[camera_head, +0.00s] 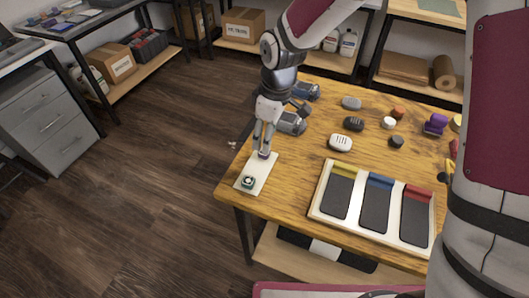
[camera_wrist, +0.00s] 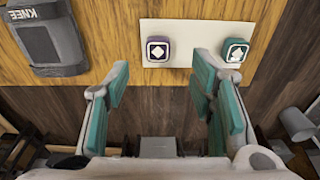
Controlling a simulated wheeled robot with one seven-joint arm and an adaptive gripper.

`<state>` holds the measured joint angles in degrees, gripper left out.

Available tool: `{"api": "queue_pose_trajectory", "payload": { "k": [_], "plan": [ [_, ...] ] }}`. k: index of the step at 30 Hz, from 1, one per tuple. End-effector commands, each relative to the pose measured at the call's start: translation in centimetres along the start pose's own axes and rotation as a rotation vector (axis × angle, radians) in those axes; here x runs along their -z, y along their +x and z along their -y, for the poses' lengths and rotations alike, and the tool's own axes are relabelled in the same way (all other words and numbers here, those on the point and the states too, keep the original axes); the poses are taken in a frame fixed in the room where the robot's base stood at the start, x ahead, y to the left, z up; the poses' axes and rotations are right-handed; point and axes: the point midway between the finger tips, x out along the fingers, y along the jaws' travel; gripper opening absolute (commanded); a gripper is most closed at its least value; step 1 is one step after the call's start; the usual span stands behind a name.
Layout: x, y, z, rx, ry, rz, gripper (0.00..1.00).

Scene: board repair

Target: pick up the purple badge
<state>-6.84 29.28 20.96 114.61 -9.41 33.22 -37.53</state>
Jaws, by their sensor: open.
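The purple badge (camera_wrist: 159,49) is a small square block with a white diamond mark. It sits on a white strip (camera_wrist: 193,30) at the table's edge. In the head view the badge (camera_head: 263,155) shows just under my fingertips, partly hidden. A green badge (camera_wrist: 235,52) with a white mark sits on the same strip, and it also shows in the head view (camera_head: 248,182). My gripper (camera_wrist: 162,88) is open and empty, pointing down at the strip.
A grey knee pad (camera_wrist: 47,40) lies left of the strip in the wrist view. A tray (camera_head: 318,212) with yellow, blue and red-topped dark slots stands right of the strip. Several small items, including a white mouse-like one (camera_head: 341,143), lie farther back on the table.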

Motion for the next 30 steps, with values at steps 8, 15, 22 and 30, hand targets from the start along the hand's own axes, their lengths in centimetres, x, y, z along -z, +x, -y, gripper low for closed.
{"api": "queue_pose_trajectory", "payload": {
  "k": [8, 15, 22, 30],
  "plan": [
    [0.0, 1.7, 0.0, 0.001, 0.000, 0.001, 0.50],
    [0.0, 4.8, -0.2, 0.001, 0.000, 0.002, 0.50],
    [0.0, 6.3, -0.3, -0.001, 0.001, 0.000, 0.50],
    [0.0, 6.3, -0.3, -0.001, 0.001, 0.000, 0.20]
  ]
}}
